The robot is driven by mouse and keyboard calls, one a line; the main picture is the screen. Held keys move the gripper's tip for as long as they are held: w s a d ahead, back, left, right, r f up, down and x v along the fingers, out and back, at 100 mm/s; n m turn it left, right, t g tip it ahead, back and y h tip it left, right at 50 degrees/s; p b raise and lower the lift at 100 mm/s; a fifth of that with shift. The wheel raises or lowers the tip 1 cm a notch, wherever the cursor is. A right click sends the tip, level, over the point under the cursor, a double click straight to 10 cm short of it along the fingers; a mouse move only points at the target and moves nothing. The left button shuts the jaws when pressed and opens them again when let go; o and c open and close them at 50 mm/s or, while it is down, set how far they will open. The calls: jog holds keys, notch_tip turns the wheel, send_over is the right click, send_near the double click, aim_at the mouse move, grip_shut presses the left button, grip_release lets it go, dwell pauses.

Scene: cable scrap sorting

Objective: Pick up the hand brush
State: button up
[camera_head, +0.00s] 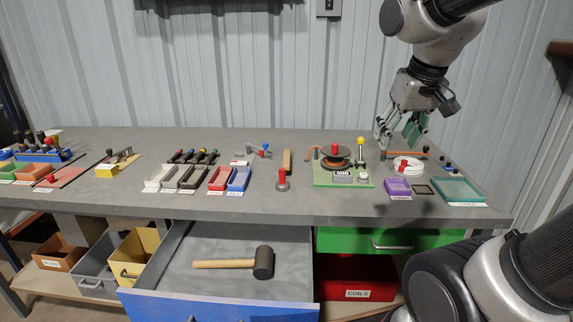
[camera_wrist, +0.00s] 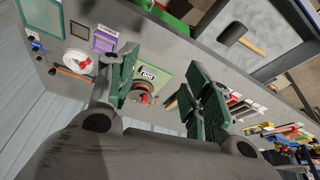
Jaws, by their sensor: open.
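A narrow wooden-backed item (camera_head: 287,161), which looks like the hand brush, lies on the grey workbench (camera_head: 120,205) near its middle, left of the winder. Its bristles are too small to make out. In the wrist view, a small brown shape (camera_wrist: 171,103) beside the left edge of the right-hand finger may be the same item, partly hidden. My gripper (camera_head: 402,136) is open and empty, raised above the right part of the bench, well to the right of the brush. The wrist view shows its green-padded fingers (camera_wrist: 161,78) spread wide apart.
A green-based winder (camera_head: 322,180) stands right of the brush, and a red-handled tool (camera_head: 282,181) stands just in front. Small red and blue trays (camera_head: 238,179) lie to the left. An open drawer (camera_head: 185,285) holds a mallet (camera_head: 262,263). Purple (camera_head: 397,187) and teal trays (camera_head: 458,191) lie at right.

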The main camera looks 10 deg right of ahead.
jog(key=w+a, duration=0.2)
jog(key=w, duration=1)
jog(key=m, duration=0.2)
send_over(286, 159)
jog(key=s+a, duration=0.1)
jog(key=s, duration=0.1)
jog(key=shift+h, duration=0.3)
notch_tip(286, 159, down, 18)
jog(key=shift+s+r, duration=0.1)
jog(key=shift+r, duration=0.15)
jog(key=x, duration=0.2)
jog(key=shift+f, duration=0.35)
jog(key=x, duration=0.5)
jog(key=shift+d+f, duration=0.2)
jog(key=shift+d, duration=0.15)
jog(key=shift+f, duration=0.25)
